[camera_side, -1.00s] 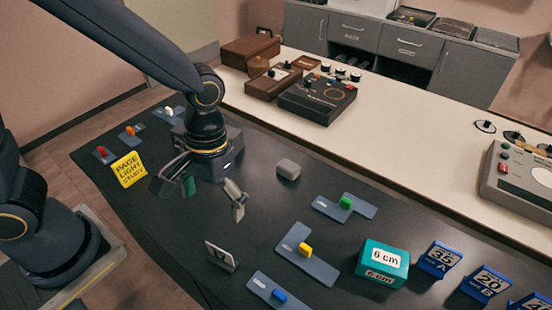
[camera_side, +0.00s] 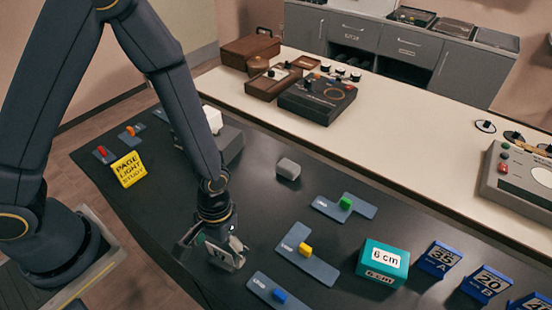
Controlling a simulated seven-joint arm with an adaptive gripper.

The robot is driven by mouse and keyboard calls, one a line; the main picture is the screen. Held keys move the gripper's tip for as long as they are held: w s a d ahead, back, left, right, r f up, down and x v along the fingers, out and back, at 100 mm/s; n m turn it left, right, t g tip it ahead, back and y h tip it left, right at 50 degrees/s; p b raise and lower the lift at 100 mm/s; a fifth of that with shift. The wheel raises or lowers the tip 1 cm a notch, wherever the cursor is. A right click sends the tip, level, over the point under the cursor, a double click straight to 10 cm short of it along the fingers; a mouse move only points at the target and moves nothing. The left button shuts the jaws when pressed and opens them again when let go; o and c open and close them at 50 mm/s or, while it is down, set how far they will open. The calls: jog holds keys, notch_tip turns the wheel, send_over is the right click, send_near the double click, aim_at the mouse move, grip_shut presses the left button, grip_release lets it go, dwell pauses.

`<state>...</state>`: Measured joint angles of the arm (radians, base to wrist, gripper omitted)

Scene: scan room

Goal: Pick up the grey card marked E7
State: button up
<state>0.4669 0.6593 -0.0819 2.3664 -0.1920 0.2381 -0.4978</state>
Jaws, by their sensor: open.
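The grey card (camera_side: 224,260) stands upright near the front edge of the dark table, left of the yellow-block plate. Its dark mark is too small and too covered to read surely. My gripper (camera_side: 213,251) is open and low over the card, pointing down, with its fingers around the card's place. The gripper hides part of the card, and I cannot tell whether a finger touches it.
Grey-blue plates with a yellow block (camera_side: 305,250), a blue block (camera_side: 280,296) and a green block (camera_side: 346,203) lie to the right. A teal 6 cm box (camera_side: 383,264) and blue number stands (camera_side: 440,259) are farther right. A small grey block (camera_side: 288,169) lies behind. A yellow sign (camera_side: 128,169) stands left.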

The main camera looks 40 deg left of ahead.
jog(key=shift+f, duration=0.45)
jog(key=shift+c, duration=0.2)
jog(key=c, duration=1.2)
